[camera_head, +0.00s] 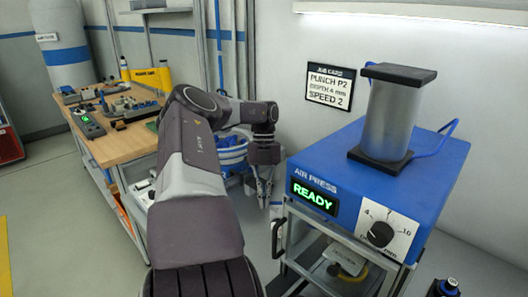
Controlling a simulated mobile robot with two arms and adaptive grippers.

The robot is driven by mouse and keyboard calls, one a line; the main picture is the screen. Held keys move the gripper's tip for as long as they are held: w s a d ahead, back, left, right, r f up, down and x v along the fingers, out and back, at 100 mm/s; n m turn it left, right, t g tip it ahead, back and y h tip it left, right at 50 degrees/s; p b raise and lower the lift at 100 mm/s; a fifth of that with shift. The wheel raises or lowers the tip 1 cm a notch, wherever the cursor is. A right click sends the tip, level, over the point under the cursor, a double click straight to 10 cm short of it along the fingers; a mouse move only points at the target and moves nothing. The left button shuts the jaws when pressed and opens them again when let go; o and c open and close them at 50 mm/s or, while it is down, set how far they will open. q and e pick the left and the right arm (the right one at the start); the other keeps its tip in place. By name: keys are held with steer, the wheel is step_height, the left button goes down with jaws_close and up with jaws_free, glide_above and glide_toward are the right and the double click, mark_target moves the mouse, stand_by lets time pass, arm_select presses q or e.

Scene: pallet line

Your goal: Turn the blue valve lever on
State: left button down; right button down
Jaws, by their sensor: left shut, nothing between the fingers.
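My left arm reaches forward from the bottom of the view. Its gripper (264,203) points down with its fingers together and nothing between them. It hangs just left of the air press stand, in front of the wall. I cannot make out the blue valve lever for certain. Blue coils of hose (232,155) and thin blue pipes (218,40) show behind my left arm, which hides part of that area. My right gripper is not in view.
The blue air press (345,180), its display reading READY, stands on a grey frame close right of the gripper. A black handle (277,240) sticks out at the frame's left. A wooden workbench (125,146) with tools stands left. Floor (60,215) at left is clear.

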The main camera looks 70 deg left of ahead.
arm_select(q)
steer(key=shift+a+r, duration=0.15)
steer(key=shift+r, duration=0.05)
stand_by(0.3)
steer(key=v, duration=1.1)
steer(key=shift+r, duration=0.3)
steer(key=shift+w, duration=0.1)
